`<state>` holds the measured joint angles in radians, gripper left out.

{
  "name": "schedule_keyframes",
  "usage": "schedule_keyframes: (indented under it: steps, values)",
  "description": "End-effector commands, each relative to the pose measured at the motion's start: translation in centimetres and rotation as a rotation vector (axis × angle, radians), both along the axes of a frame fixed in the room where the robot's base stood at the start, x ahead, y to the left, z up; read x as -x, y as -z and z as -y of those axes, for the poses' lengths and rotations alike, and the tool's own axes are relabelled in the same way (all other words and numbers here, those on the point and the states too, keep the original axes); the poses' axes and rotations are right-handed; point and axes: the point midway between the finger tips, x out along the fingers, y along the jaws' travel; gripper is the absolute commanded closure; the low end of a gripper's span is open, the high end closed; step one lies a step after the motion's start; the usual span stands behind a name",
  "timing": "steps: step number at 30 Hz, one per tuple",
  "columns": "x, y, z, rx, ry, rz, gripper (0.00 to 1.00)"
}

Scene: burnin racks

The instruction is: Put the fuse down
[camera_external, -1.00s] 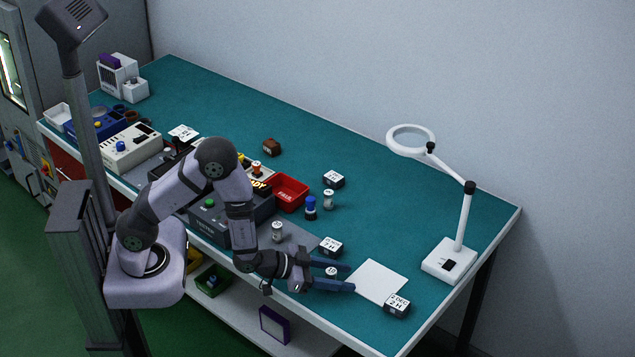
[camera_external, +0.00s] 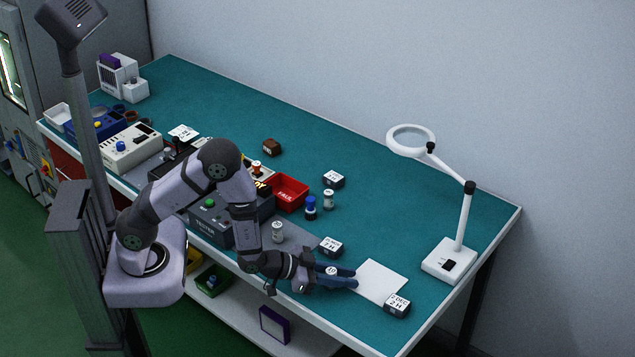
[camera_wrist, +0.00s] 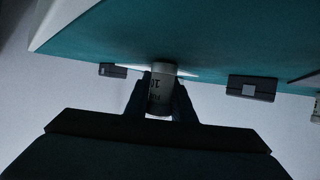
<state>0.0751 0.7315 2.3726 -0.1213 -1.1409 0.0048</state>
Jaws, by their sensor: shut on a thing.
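The fuse (camera_wrist: 161,92) is a small pale cylinder with dark print on its side. In the wrist view it sits between the two dark fingers of my gripper (camera_wrist: 160,100), which are shut on it. In the external view my gripper (camera_external: 343,277) is low over the front right of the bench, and the white top of the fuse (camera_external: 331,271) shows between its fingers. The fingertips reach the left edge of a white square pad (camera_external: 378,281). I cannot tell whether the fuse touches the bench.
A black labelled block (camera_external: 397,305) stands at the pad's front right corner, another labelled block (camera_external: 331,247) just behind my gripper. A magnifier lamp (camera_external: 449,260) stands at right. Other fuses (camera_external: 328,199), a red tray (camera_external: 287,192) and a tester (camera_external: 209,217) are to the left.

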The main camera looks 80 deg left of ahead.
Motion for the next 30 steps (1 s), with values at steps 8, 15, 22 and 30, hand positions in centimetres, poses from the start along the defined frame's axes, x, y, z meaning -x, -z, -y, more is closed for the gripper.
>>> schedule_keyframes:
  steps: [8, 15, 22, 30]
  values:
    - [-0.1, -1.4, 0.0, 0.0, 0.0, 0.004, 1.0]
    - [-0.1, -4.5, 0.0, 0.001, 0.0, 0.006, 1.0]
    - [0.0, -7.6, 0.0, 0.0, 0.0, 0.005, 1.0]
    - [0.0, -9.6, 0.0, 0.0, 0.0, 0.002, 1.0]
